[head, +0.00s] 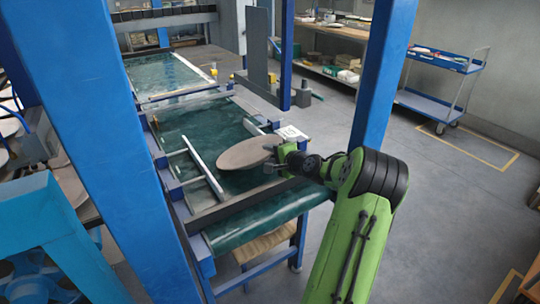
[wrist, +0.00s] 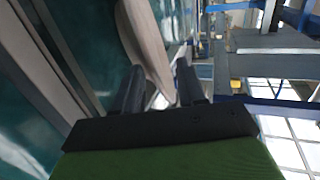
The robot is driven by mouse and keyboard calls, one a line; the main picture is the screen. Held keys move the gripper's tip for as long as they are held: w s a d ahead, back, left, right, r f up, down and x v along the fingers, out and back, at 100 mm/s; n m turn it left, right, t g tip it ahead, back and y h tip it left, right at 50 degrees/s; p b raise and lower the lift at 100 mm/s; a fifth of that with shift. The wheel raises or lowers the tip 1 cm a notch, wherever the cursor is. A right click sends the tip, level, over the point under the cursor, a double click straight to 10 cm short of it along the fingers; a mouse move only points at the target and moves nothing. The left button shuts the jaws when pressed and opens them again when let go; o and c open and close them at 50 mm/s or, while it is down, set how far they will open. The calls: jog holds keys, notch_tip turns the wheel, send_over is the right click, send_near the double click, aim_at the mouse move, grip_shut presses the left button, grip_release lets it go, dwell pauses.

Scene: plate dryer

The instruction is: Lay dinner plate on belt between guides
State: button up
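My gripper (head: 280,158) is shut on the right rim of the brownish-grey dinner plate (head: 245,153). The plate is somewhat tilted and appears to be above the green belt (head: 200,122), between the left guide (head: 203,165) and the right guide (head: 254,127); its exact height is hard to tell. In the wrist view, the plate (wrist: 148,38) appears edge-on, and its rim runs down between the two dark fingers of my gripper (wrist: 157,78). The plate and gripper hide part of the belt and right guide in the head view.
A dark crossbar (head: 240,201) spans the belt's near end. Blue posts (head: 378,85) stand at left and right of the view. A grey upright panel (head: 257,45) stands beyond the belt's right side. A blue cart (head: 440,75) is at the far right, with open floor before it.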

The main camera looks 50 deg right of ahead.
jog(key=p+v, duration=0.1)
jog(key=v, duration=1)
dwell(0.5)
